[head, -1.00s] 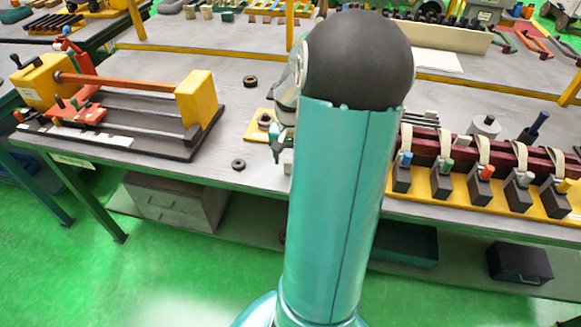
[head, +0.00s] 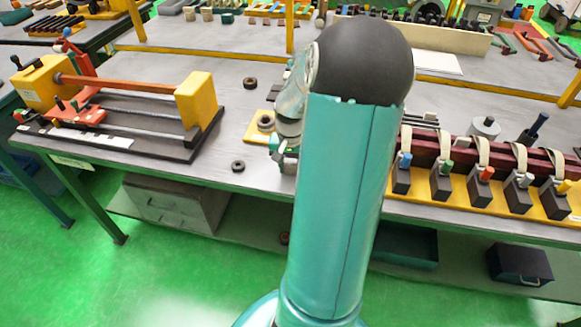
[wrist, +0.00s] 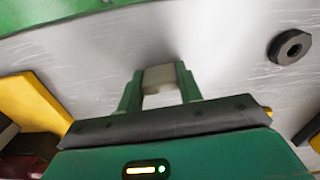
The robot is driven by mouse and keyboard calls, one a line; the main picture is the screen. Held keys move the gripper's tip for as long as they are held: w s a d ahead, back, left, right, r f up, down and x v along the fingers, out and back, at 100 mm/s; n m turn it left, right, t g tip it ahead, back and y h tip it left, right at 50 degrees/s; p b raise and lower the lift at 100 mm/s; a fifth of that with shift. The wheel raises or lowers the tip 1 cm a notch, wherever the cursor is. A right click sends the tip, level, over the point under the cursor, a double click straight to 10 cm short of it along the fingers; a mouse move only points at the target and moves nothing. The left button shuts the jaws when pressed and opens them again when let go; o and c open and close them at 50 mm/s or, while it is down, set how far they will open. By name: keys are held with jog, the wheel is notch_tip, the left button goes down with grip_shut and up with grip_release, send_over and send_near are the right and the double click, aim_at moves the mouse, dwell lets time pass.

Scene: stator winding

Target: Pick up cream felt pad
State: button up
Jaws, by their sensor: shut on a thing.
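The cream felt pad (wrist: 158,76) is a small pale block between the two green fingers of my gripper (wrist: 158,88) in the wrist view. The fingers are shut on its two sides. The grey bench top lies behind the pad; I cannot tell how far apart they are. In the head view my gripper (head: 277,152) is near the bench's front edge, left of my upper arm. The pad is not visible there.
A dark ring (wrist: 289,47) lies on the bench in the wrist view. In the head view, a yellow plate with a ring (head: 265,121) is beside my wrist. A winding jig (head: 120,100) stands left; coil blocks on a yellow base (head: 470,195) stand right.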

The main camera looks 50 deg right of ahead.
aim_at(290, 164)
jog(key=shift+r, duration=0.4)
notch_tip(290, 164, up, 2)
jog(key=shift+r, duration=0.15)
jog(key=s+a+r, duration=0.3)
jog(key=s+r, duration=0.6)
jog(key=s, duration=0.4)
jog(key=shift+s+a+r, duration=0.25)
jog(key=shift+s+r, duration=0.1)
jog(key=shift+r, duration=0.05)
